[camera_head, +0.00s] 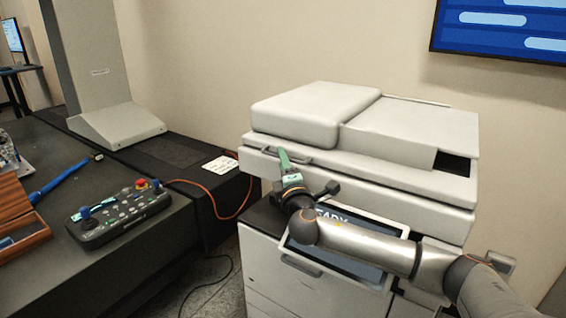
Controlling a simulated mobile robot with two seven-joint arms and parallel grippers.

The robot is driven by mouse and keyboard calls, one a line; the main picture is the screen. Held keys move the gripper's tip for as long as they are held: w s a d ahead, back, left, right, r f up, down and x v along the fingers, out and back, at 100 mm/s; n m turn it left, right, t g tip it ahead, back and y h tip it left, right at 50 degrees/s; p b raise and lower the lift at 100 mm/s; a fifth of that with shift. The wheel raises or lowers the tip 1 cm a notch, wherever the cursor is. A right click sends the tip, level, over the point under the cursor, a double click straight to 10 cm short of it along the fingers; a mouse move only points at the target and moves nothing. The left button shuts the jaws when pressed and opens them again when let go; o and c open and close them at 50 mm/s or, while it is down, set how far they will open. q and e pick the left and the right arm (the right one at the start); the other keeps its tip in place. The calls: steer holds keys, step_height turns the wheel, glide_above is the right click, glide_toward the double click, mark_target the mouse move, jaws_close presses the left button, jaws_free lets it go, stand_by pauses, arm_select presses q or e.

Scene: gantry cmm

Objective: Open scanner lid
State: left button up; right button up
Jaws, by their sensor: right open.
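The scanner lid (343,124) is the light grey top of a large office machine, and it lies shut. A bar handle (298,158) sits on its front edge toward the left. The gripper hides part of the handle area. My left gripper is not in view.
The tilted display panel (368,268) stands below the lid, partly behind my right arm. A dark table at left holds a control box (118,213) with a joystick and red button. An orange cable (216,205) hangs between table and machine. A wall screen (505,30) is above right.

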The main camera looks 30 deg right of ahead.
jaws_close()
stand_by(0.3)
stand_by(1.1)
